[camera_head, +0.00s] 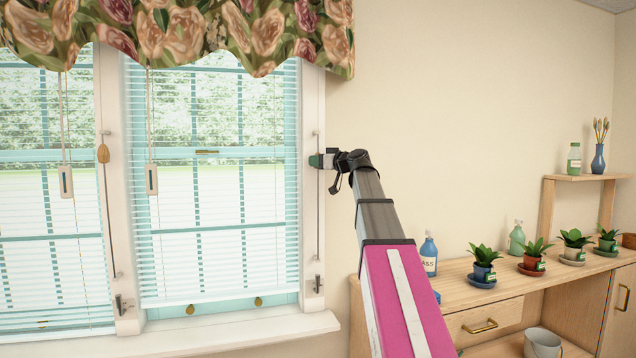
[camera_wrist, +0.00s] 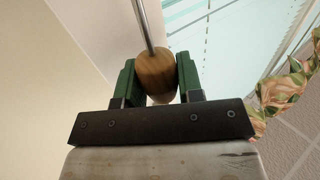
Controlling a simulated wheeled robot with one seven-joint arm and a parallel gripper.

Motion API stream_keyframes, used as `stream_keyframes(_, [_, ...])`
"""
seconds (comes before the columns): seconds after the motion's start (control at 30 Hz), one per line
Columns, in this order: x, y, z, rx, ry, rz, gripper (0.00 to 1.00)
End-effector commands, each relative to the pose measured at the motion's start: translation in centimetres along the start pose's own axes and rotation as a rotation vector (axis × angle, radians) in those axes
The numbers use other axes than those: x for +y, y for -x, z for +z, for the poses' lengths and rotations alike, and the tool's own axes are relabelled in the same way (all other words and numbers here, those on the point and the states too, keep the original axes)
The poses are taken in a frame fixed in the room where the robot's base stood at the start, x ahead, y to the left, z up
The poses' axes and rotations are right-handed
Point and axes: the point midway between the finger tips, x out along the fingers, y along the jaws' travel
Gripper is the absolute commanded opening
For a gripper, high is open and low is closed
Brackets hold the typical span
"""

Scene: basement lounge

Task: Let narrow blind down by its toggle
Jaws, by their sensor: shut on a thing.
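The blind (camera_head: 215,230) on the right-hand window hangs most of the way down, its bottom edge a little above the sill. A thin cord (camera_head: 318,225) runs vertically along the window's right frame. My gripper (camera_head: 322,160) is at this cord, about halfway up the window. In the wrist view my gripper's green fingers (camera_wrist: 156,82) are shut on a wooden toggle (camera_wrist: 156,72), with a thin rod or cord (camera_wrist: 147,25) passing into it. In the head view the toggle is hidden by the gripper.
A second blind (camera_head: 40,240) hangs at the left, with another wooden toggle (camera_head: 103,153) on the post between. Two white pulls (camera_head: 152,180) hang before the blinds. A floral valance (camera_head: 190,30) covers the top. A sideboard (camera_head: 480,300) with plants and bottles stands right.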

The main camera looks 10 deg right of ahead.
Motion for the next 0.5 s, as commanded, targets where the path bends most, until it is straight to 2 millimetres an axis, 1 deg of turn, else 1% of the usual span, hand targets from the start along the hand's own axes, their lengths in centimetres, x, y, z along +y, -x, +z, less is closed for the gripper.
stream_keyframes(0.03, [0.1, -0.1, -1.0, 0.001, 0.0, -0.001, 0.0])
stream_keyframes(0.2, [0.1, 0.0, -3.0, 0.0, 0.001, 0.0, 0.0])
stream_keyframes(0.3, [0.0, 0.0, -3.5, -0.001, 0.0, 0.0, 0.0])
stream_keyframes(0.5, [0.0, 0.0, -3.9, 0.002, -0.001, 0.0, 0.0])
